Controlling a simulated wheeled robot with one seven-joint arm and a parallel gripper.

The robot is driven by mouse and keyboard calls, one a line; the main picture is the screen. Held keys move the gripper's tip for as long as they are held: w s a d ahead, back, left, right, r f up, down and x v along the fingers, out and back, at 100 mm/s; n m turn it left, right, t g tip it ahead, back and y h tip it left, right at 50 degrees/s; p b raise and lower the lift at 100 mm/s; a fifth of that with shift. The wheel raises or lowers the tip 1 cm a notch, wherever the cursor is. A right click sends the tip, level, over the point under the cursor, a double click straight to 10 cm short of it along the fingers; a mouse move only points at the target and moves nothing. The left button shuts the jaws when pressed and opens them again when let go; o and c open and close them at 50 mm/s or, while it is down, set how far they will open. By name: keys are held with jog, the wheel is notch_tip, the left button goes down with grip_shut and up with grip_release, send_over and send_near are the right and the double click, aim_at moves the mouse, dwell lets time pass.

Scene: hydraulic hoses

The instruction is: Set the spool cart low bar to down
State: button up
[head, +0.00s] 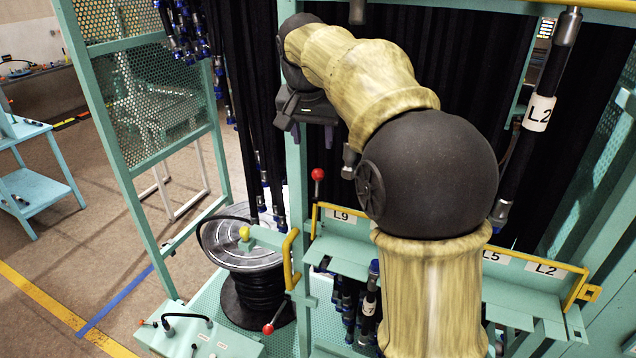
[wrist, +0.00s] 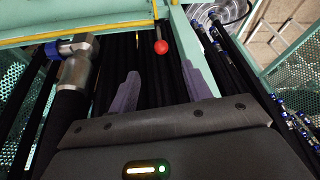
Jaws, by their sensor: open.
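The cable spool (head: 258,285) stands upright on the cart at the lower middle of the head view, with black cable wound on it. A teal bar with a yellow knob (head: 244,233) crosses the spool's top. A yellow handle (head: 291,260) stands upright at the bar's right end. I cannot tell for sure which part is the low bar. My gripper (head: 308,130) is up by the hanging hoses, above and apart from the spool. In the wrist view my gripper (wrist: 160,88) has its two purple fingers spread, with nothing gripped between them; the spool (wrist: 222,10) shows partly at the top right.
A red-ball lever (head: 318,175) rises by the L9 label; another red ball (head: 268,329) sits low near the control box (head: 200,335). Black hoses (head: 255,100) hang densely behind my arm. My arm hides part of the labelled rail (head: 340,235). Floor at the left is clear.

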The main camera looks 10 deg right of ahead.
aim_at(317, 181)
jog(key=p+x, duration=0.4)
jog(key=x, duration=1.3)
jog(key=shift+f+p, duration=0.2)
jog(key=shift+p, duration=0.2)
grip_shut()
